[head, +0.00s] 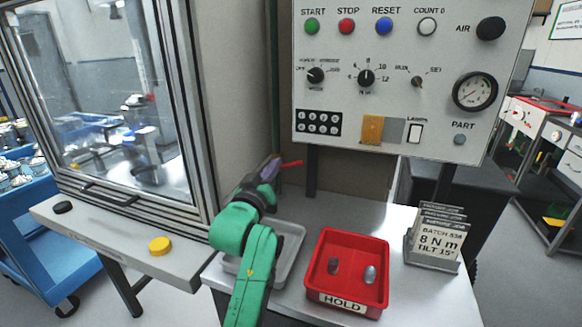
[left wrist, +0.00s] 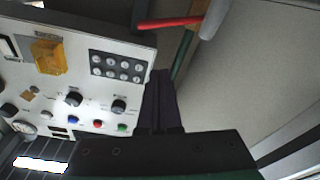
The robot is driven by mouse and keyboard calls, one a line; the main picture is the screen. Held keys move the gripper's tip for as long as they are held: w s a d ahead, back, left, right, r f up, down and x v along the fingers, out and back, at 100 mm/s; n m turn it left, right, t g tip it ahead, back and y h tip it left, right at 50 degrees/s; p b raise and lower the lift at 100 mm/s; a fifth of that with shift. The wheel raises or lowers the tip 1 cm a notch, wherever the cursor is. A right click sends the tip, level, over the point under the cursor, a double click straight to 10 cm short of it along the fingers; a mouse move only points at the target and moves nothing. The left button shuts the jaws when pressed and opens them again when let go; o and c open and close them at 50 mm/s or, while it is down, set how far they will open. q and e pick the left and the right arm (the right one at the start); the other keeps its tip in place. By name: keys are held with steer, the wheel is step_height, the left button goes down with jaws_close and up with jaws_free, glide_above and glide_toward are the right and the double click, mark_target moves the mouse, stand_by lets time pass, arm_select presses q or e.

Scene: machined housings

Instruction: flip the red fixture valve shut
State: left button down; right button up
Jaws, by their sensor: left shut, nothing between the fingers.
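The red valve lever (head: 292,163) shows in the head view just right of my left gripper (head: 272,168), sticking out sideways below the control panel. In the left wrist view the red lever (left wrist: 170,22) lies nearly level in the picture, across the top, beside a green pipe (left wrist: 183,55). My left gripper (left wrist: 160,73) is shut and empty, with its dark fingertips pointing toward the lever. A gap shows between them in the wrist view. The valve body is mostly hidden by my gripper in the head view. My right gripper is not in view.
The control panel (head: 385,105) stands behind, with knobs and a gauge. A red HOLD tray (head: 378,262) with two small parts, a grey tray (head: 293,262) and a card stand (head: 432,262) are on the table. A glazed machine enclosure (head: 207,110) rises on the left.

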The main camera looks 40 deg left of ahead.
arm_select(q)
steer(key=r+p, duration=0.2)
glide_above(286, 165)
steer(key=s, duration=0.1)
steer(key=f, duration=0.1)
steer(key=d+f, duration=0.1)
steer(key=d+f+p, duration=0.1)
steer(key=f, duration=0.1)
steer(key=shift+f, duration=0.1)
steer(key=f+m, duration=0.1)
steer(key=d+f+m+b, duration=0.1)
steer(key=m, duration=0.1)
steer(key=shift+w+f, duration=0.2)
steer(key=shift+f, duration=0.2)
steer(key=shift+r, duration=0.1)
